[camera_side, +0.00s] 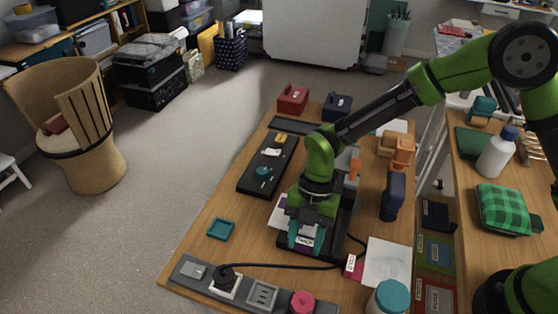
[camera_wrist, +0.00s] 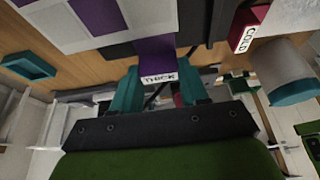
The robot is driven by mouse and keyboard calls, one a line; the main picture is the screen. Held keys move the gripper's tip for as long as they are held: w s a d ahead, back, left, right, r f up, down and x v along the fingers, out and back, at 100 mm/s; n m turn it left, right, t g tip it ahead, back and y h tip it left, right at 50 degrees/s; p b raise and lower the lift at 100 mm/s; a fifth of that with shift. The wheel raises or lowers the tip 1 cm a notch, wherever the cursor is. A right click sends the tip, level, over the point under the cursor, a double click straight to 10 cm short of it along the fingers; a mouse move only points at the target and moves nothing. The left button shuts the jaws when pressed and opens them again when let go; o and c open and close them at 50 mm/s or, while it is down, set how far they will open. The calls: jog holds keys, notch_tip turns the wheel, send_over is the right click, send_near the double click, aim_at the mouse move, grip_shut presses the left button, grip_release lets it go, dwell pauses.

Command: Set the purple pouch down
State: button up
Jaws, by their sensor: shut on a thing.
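The purple pouch (camera_side: 307,231) is between the two teal fingers of my gripper (camera_side: 306,239), with a white label in front. In the wrist view the purple pouch (camera_wrist: 155,50) shows between the fingertips, and its label reads THICK. My gripper (camera_wrist: 158,88) is shut on it. The gripper points down over a dark pad on the wooden table, next to a purple and white patchwork piece (camera_side: 281,212). I cannot tell whether the pouch touches what is below it.
A teal tray (camera_side: 221,228) lies left. A grey strip with a black plug (camera_side: 225,278) runs along the front, its cable passing near the gripper. A red block labelled COLD (camera_side: 353,266) and a teal-lidded jar (camera_side: 388,297) stand front right. Bare wood shows around the teal tray.

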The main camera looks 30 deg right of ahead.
jog(key=shift+f, duration=0.1)
jog(key=o, duration=1.1)
